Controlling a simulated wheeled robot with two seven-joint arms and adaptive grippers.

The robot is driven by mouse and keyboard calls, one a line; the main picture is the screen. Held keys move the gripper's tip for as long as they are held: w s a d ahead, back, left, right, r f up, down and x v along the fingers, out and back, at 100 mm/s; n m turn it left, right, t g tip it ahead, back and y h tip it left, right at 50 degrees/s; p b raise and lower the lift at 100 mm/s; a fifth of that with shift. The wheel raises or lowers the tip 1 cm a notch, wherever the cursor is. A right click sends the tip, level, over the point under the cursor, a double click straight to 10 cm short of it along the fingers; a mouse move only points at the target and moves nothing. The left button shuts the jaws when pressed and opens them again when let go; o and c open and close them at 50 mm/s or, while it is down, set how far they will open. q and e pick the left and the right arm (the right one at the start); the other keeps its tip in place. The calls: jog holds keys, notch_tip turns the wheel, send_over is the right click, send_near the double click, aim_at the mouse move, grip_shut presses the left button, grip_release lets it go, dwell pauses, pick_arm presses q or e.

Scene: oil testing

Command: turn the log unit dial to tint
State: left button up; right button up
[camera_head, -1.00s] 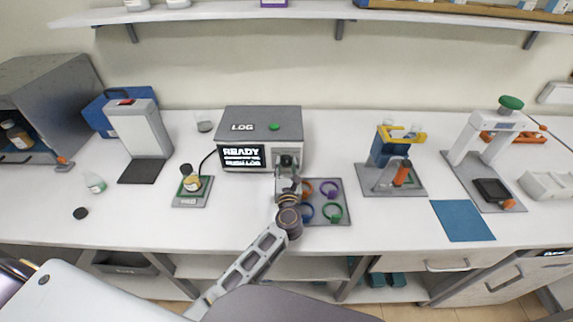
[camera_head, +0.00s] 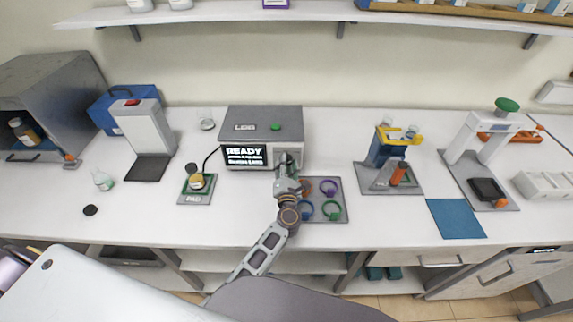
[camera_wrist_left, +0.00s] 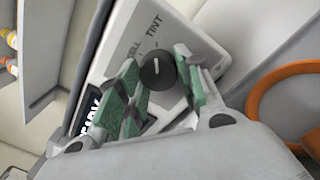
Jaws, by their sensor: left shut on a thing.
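The log unit (camera_head: 262,122) is a grey and white box marked LOG, with a green button on top and a lit screen reading READY. Its dial (camera_wrist_left: 157,73) is a dark round knob with a light line. The labels TINT (camera_wrist_left: 154,27) and CELL (camera_wrist_left: 132,51) stand beside it on the white front panel. The dial's line looks aimed near the small tick by TINT; exact setting is hard to tell. My left gripper (camera_wrist_left: 158,83) has its green-padded fingers shut on the dial's sides. In the head view the left gripper (camera_head: 287,168) hides the dial. My right gripper is not in view.
A grey board (camera_head: 336,187) with several coloured rings lies right beside the gripper. A pad with a small bottle (camera_head: 196,182) stands left of the unit, joined by a black cable. A blue mat (camera_head: 457,218) lies at right. The front centre-left table is clear.

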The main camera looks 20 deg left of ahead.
pick_arm(q)
jog(key=o, duration=1)
jog(key=shift+o, duration=0.2)
jog(key=shift+s, duration=0.1)
jog(key=shift+v, duration=3.7)
jog(key=shift+f, duration=0.1)
jog(key=shift+s, duration=0.1)
